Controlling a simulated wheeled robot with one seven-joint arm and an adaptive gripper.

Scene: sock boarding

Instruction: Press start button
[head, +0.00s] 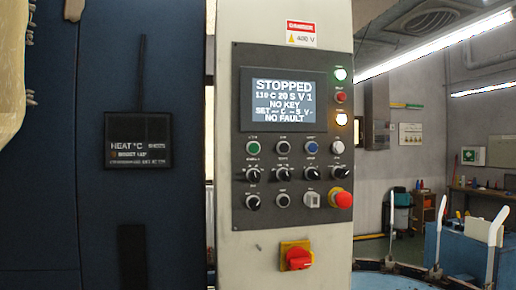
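A dark control panel (291,220) is set in a pale upright column in the middle of the head view. A green round button (253,148) is at the left of its top button row, and its label is too small to read. Black, blue and white buttons follow to its right. The screen (283,99) above reads STOPPED, NO KEY and NO FAULT. A red mushroom button (343,200) is at the panel's lower right. My gripper is not in view, and nothing visible touches the panel.
A red rotary switch (297,257) on a yellow plate sits below the panel. Dark blue doors with a small display (138,140) stand to the left. White upright forms (495,238) are at lower right. A cream shape, unclear what, fills the upper left edge.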

